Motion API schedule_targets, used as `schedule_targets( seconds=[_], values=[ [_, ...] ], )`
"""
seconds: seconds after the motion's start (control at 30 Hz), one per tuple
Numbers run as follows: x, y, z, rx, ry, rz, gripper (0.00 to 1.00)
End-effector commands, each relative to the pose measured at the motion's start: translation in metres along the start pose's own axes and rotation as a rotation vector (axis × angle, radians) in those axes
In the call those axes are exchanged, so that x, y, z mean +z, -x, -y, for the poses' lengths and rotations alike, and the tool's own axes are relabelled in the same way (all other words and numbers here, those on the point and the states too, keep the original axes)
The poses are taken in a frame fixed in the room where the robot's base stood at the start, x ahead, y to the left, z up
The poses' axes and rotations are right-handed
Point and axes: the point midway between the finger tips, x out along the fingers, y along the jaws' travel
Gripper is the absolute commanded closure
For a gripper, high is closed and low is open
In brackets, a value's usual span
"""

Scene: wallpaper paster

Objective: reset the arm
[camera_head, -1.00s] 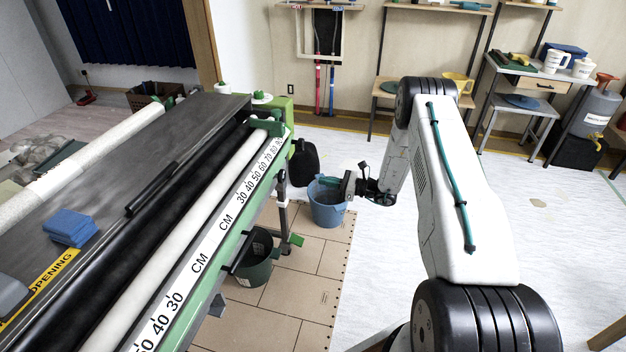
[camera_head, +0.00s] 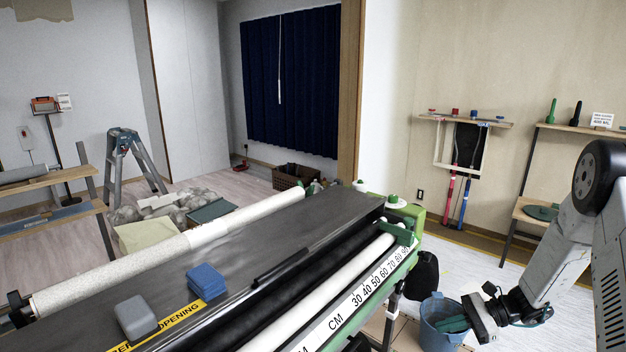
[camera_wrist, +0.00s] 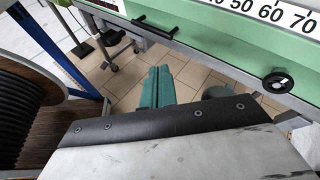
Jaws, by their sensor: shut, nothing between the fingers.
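My arm is at the right edge of the head view, bent downward. My gripper (camera_head: 452,324) has green fingers that point left and appear over or in front of the blue bucket (camera_head: 440,318); I cannot tell whether they touch it. The wrist view shows the fingers (camera_wrist: 157,84) together with nothing between them, above the tiled floor. The pasting machine (camera_head: 280,262), with its green frame and centimetre scale, stands to the left of my gripper. Its frame also crosses the top of the wrist view (camera_wrist: 200,28).
A black bag (camera_head: 424,275) hangs or stands by the machine's end. A blue sponge (camera_head: 206,281) and a grey block (camera_head: 136,318) lie on the machine. Wooden shelves (camera_head: 570,130) stand along the right wall. A stepladder (camera_head: 130,160) stands at the back left.

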Motion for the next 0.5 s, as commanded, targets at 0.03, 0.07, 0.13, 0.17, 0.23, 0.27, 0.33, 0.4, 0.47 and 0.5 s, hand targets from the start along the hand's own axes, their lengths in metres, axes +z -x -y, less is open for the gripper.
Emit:
schedule_targets(
  seconds=[0.03,0.07,0.13,0.17,0.23,0.27,0.33,0.4,0.47,0.5],
  values=[
    [0.025,0.001,-0.007,0.063,0.054,-0.031,1.0],
    [0.038,0.001,-0.013,0.101,0.084,-0.049,1.0],
    [0.067,0.003,-0.026,0.189,0.156,-0.09,1.0],
    [0.078,0.004,-0.033,0.226,0.186,-0.108,1.0],
    [0.104,0.006,-0.047,0.308,0.257,-0.15,1.0],
    [0.115,0.007,-0.053,0.342,0.287,-0.168,1.0],
    [0.139,0.01,-0.069,0.42,0.358,-0.211,1.0],
    [0.161,0.014,-0.084,0.494,0.428,-0.255,1.0],
    [0.178,0.017,-0.097,0.555,0.487,-0.292,1.0],
    [0.19,0.02,-0.106,0.595,0.527,-0.317,1.0]
  ],
)
